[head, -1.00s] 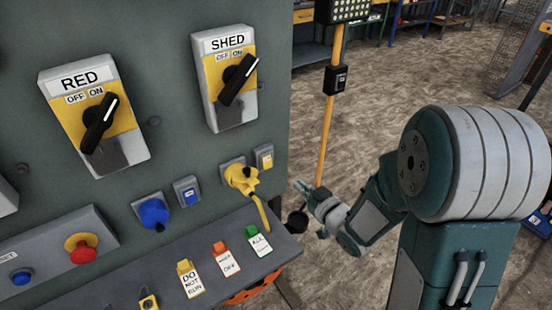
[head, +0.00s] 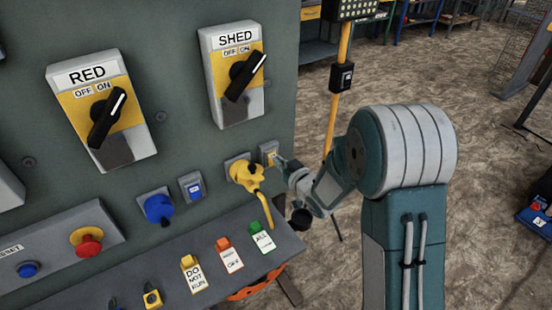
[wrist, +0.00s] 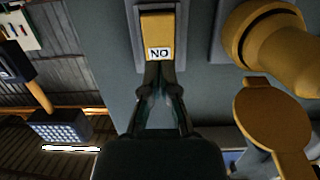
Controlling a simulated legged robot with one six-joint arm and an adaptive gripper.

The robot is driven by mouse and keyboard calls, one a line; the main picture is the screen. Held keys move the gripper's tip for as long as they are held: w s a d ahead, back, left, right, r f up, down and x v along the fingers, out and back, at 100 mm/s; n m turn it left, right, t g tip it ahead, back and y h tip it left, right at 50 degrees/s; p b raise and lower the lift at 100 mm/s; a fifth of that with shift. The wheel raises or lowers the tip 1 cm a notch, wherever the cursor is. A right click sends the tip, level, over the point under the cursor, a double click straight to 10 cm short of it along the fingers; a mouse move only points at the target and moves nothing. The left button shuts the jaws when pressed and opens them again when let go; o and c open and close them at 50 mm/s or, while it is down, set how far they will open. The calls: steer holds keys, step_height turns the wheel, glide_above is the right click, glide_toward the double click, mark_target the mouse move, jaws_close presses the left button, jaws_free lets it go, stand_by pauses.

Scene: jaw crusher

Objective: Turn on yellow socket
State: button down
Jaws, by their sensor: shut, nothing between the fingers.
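In the wrist view the switch (wrist: 158,32) fills the top middle, with an upside-down ON label at the edge nearest my fingers. My gripper (head: 284,162) is shut and empty. Its fingertips (wrist: 160,72) are at the label edge of the switch and overlap it in the picture; I cannot tell whether they touch. The yellow socket (wrist: 270,40) is to the right in the wrist view.
A blue socket (head: 157,208) and blue switch (head: 192,188) are left of the yellow ones. RED (head: 104,110) and SHED (head: 236,75) rotary switches are above. A sloped shelf (head: 225,285) with tags juts out below. A yellow post (head: 331,125) stands behind my arm.

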steer(key=shift+x, duration=0.95)
steer(key=shift+w+a, duration=0.1)
